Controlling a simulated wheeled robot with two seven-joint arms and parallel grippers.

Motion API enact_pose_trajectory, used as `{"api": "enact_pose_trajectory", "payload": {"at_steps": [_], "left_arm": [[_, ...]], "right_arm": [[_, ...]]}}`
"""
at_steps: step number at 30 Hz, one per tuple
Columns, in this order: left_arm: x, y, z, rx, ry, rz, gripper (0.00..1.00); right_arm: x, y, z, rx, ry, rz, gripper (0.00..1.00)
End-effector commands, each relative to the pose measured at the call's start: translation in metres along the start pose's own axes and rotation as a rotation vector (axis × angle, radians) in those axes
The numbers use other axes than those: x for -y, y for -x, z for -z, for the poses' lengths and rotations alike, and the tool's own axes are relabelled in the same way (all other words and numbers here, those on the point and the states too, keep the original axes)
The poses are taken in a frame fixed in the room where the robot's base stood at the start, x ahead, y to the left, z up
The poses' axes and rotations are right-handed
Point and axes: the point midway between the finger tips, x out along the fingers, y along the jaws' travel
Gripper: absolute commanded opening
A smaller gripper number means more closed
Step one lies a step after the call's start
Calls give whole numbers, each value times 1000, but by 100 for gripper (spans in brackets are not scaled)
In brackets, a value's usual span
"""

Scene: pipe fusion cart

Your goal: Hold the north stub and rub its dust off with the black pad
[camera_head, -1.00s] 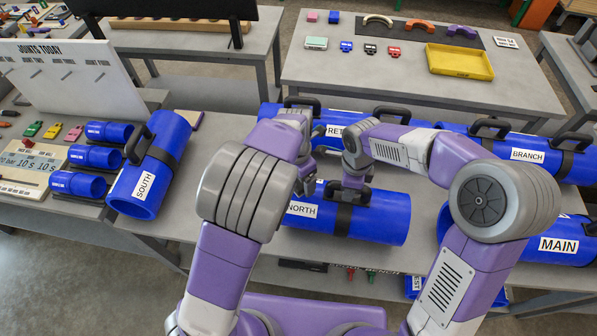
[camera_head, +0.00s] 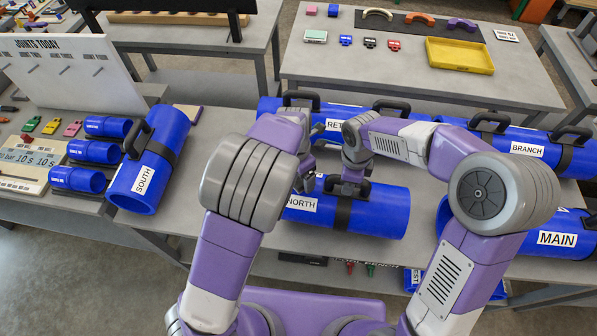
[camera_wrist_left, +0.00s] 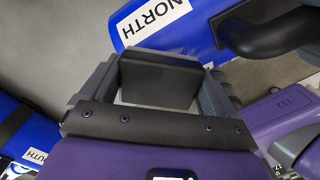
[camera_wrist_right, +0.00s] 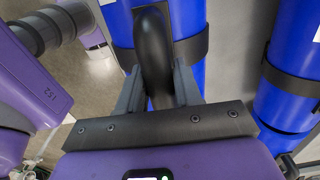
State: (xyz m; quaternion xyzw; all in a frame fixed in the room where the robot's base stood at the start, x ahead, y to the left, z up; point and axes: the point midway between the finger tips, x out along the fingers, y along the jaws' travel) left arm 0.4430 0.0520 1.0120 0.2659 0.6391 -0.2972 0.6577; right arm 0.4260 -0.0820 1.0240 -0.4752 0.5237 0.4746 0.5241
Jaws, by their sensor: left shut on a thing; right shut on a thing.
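The north stub (camera_head: 378,212) is a blue pipe lying on the grey bench, with a white NORTH label, a black band and a black handle. My right gripper (camera_head: 352,176) is shut on that handle; the right wrist view shows the handle (camera_wrist_right: 152,45) between its fingers. My left gripper (camera_head: 307,180) is at the stub's left end, mostly hidden behind my arm in the head view. In the left wrist view it is shut on the black pad (camera_wrist_left: 158,78), held near the NORTH-labelled stub (camera_wrist_left: 168,22). I cannot tell whether the pad touches the stub. No dust can be made out.
The south stub (camera_head: 152,165) and several small blue pipes stand on the left. Long blue pipes marked BRANCH (camera_head: 540,150) and MAIN (camera_head: 518,238) lie behind and to the right. A yellow tray (camera_head: 460,55) is on the back table. Bare bench (camera_head: 225,130) shows left of centre.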

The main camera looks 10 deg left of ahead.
Motion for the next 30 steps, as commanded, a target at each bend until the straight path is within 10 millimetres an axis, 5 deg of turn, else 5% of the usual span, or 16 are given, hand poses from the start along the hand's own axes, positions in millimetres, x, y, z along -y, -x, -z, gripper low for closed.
{"api": "enact_pose_trajectory", "payload": {"at_steps": [30], "left_arm": [[2,-18,-1,0,-1,1,65]], "right_arm": [[-2,-3,1,-6,2,-10,0]]}}
